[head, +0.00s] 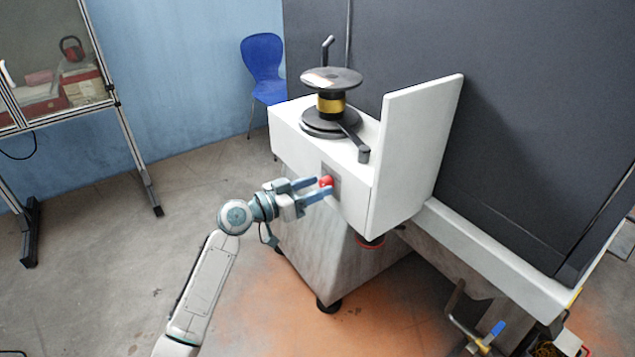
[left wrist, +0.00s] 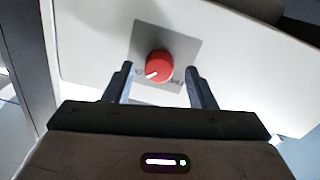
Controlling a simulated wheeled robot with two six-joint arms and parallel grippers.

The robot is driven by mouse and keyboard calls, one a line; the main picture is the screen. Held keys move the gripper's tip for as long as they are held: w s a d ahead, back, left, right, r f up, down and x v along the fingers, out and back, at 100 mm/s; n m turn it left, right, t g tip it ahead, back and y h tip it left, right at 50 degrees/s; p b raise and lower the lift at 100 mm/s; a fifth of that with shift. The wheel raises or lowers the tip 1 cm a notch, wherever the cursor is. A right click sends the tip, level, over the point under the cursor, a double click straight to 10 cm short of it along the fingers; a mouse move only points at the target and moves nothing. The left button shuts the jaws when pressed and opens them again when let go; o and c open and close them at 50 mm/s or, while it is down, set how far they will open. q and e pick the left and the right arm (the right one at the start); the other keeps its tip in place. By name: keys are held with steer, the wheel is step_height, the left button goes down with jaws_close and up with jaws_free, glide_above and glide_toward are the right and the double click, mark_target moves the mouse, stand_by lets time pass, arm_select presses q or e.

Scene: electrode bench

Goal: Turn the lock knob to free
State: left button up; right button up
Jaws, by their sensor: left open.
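The red lock knob (head: 326,181) sits on a grey plate (head: 331,174) on the front face of the white machine housing. In the left wrist view the knob (left wrist: 159,66) shows a white pointer mark toward its lower left; the lettering on the plate is partly hidden and too small to read. My left gripper (head: 322,188) is open, with its fingers on either side of the knob. In the left wrist view the fingers (left wrist: 160,84) show a gap to the knob on both sides. My right gripper is not in view.
A dark spool-like wheel with a gold band (head: 331,103) and a crank handle (head: 363,154) stand on top of the housing. An upright white panel (head: 416,150) rises to the right of the knob. A blue chair (head: 263,67) stands behind. Open floor lies at left.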

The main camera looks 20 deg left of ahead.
arm_select(q)
steer(key=shift+w+d, duration=0.35)
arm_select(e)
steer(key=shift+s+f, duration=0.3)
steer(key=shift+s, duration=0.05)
arm_select(q)
steer(key=c, duration=1)
